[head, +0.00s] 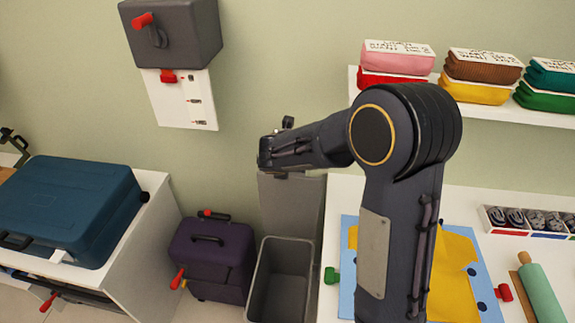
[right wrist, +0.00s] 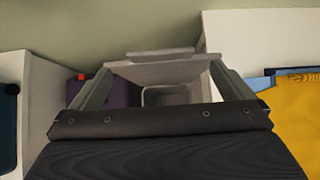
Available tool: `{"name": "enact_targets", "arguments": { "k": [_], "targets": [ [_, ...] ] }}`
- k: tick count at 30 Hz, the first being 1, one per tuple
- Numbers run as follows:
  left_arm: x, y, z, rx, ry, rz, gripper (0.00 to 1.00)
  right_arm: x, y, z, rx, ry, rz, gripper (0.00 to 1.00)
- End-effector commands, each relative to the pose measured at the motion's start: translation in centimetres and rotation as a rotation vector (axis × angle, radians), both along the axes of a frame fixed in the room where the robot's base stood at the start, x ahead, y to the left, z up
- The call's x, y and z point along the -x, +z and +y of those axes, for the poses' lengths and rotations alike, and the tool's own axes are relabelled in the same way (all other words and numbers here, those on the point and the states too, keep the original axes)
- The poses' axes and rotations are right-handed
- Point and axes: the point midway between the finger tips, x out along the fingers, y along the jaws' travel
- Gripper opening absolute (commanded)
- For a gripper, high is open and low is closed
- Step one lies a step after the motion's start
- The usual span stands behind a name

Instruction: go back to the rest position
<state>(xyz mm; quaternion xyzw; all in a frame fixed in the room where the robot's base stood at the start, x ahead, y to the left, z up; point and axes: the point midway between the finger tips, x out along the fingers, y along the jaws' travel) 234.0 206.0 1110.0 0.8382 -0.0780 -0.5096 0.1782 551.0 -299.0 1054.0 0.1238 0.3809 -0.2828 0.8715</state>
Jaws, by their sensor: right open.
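My right arm rises through the middle of the head view and bends left. Its gripper (head: 272,152) is in the air in front of the wall, above the grey bin (head: 282,285) and near the bin's raised lid (head: 292,200). In the right wrist view the right gripper (right wrist: 163,80) is open, its two fingers wide apart, with nothing held. The bin's opening shows between and beyond the fingers. I do not make out my left gripper in either view.
A blue case (head: 75,200) lies on the white left bench. A purple case (head: 215,255) stands left of the bin. The right table holds a yellow cloth (head: 455,275), a rolling pin (head: 540,290) and a sock box (head: 530,220). Folded bundles fill the wall shelf (head: 500,112).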

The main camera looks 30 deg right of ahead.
Motion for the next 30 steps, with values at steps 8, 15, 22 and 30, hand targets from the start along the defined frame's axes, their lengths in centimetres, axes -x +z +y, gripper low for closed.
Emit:
{"name": "enact_targets", "arguments": {
  "k": [8, 15, 22, 30],
  "targets": [
    [0.0, 0.0, 0.0, 0.0, 0.0, 0.0, 0.36, 0.1, 0.1, 0.1, 0.0, 0.0, 0.0, 1.0],
    [0.0, 0.0, 0.0, 0.0, 0.0, 0.0, 0.36, 0.2, 0.1, 0.0, -0.006, -0.007, -0.002, 1.0],
    [0.0, 0.0, 0.0, 0.0, 0.0, 0.0, 0.36, 5.1, 1.6, -1.5, -0.306, -0.343, -0.09, 1.0],
    [0.0, 0.0, 0.0, 0.0, 0.0, 0.0, 0.36, 17.0, 4.0, -0.2, -0.969, -1.147, -0.219, 1.0]
  ]
}}
